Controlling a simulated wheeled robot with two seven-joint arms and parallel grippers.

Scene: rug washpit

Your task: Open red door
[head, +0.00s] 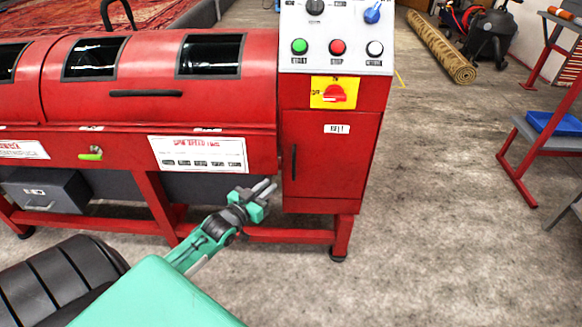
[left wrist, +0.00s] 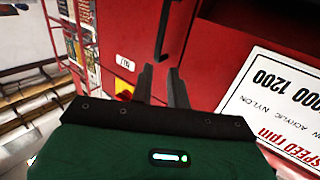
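The red door (head: 335,165) is on the front of the cabinet at the right end of the red machine. It looks shut. Its black vertical handle (head: 293,162) is on the door's left side. My left gripper (head: 267,188) is left of and a little below the handle, with a small gap between its fingers and nothing held. In the left wrist view, the left gripper's fingers (left wrist: 162,82) point toward the handle (left wrist: 163,30), which lies just beyond the tips, apart from them. The red door (left wrist: 132,28) also shows there. My right gripper is out of view.
A control panel (head: 337,38) with buttons and a yellow-backed red switch (head: 335,93) sits above the door. A grey drawer box (head: 47,196) is under the machine. The floor right of the cabinet is clear up to a red-framed stand (head: 518,168).

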